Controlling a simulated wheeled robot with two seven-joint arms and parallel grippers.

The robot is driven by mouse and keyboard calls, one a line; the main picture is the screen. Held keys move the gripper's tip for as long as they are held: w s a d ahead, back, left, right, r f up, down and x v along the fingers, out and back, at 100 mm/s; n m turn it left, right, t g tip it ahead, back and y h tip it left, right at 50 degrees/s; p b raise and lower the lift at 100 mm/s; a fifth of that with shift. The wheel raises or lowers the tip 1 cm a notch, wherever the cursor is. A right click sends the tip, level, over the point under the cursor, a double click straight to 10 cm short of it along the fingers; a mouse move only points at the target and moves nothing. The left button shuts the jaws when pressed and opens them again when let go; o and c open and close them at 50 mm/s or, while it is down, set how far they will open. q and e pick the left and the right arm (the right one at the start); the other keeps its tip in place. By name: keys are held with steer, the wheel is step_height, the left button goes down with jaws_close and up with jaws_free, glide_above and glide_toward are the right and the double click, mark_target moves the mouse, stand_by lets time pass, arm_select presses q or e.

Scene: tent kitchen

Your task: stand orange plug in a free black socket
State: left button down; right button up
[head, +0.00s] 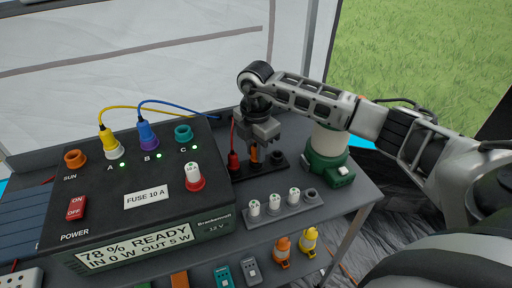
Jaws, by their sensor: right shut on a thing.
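My right gripper (259,141) is over the black socket strip (252,170) at the right of the power box. It points down and is shut on the orange plug (254,154), which shows upright just below the fingers. The plug's lower end is at the strip's middle; I cannot tell whether it is seated in a socket or just above it. A red plug (234,161) with a red cable stands at the strip's left end. A dark round socket (277,157) at the right shows no plug. My left gripper is not in view.
The black power box (130,190) fills the left, with cables on top. A grey rack (264,218) with several white fuses stands in front of the strip. A green and white lantern (326,155) stands close at the right. Orange and yellow items (283,250) are on the lower shelf.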

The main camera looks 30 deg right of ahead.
steer(key=shift+f, duration=0.2)
steer(key=o, duration=1.1)
steer(key=shift+c, duration=0.2)
steer(key=shift+r, duration=0.35)
step_height(320, 180, up, 15)
steer(key=shift+s+r, duration=0.1)
